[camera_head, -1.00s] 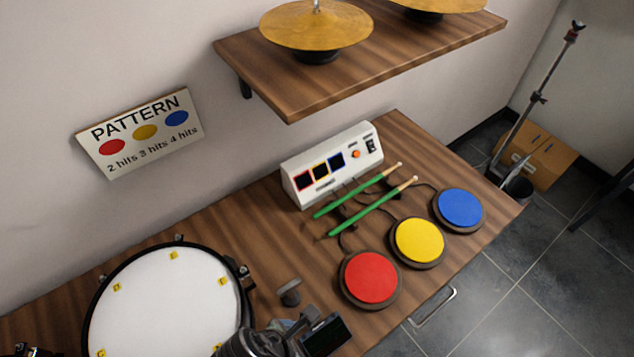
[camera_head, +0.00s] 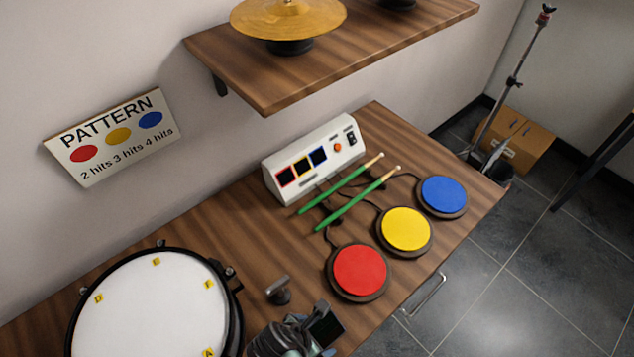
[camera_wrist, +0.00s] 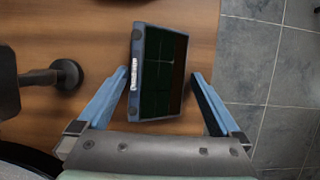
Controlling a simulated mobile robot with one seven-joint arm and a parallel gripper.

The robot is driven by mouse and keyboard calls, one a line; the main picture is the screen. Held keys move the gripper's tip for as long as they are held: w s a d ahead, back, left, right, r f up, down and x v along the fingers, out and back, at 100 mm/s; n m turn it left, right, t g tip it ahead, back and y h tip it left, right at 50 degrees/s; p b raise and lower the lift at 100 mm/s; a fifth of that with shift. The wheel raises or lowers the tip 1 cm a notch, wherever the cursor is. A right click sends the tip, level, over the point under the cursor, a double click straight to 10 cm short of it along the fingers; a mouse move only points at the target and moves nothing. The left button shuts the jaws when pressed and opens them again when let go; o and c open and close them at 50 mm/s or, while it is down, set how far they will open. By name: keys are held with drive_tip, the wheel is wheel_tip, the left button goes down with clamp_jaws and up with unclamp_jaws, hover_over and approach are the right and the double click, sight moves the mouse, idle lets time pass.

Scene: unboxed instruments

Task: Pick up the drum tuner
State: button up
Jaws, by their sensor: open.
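The drum tuner appears to be the small box with a dark green screen and blue-grey frame (camera_wrist: 163,75). It lies on the wooden table, and in the head view (camera_head: 326,324) it is at the bottom, partly behind my gripper (camera_head: 302,335). In the wrist view my gripper (camera_wrist: 160,74) is open. Its two blue fingers stand on either side of the tuner's near part, with a gap visible on both sides. The tuner is not held. Whether the fingertips reach table height cannot be told.
A dark grey T-shaped piece (camera_head: 279,290) stands just left of the tuner, also in the wrist view (camera_wrist: 60,76). A drum (camera_head: 150,310) is farther left, a red pad (camera_head: 360,270) to the upper right. The table edge and tiled floor (camera_wrist: 265,75) lie close on the right.

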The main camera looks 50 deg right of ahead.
drive_tip(key=c, duration=1.3)
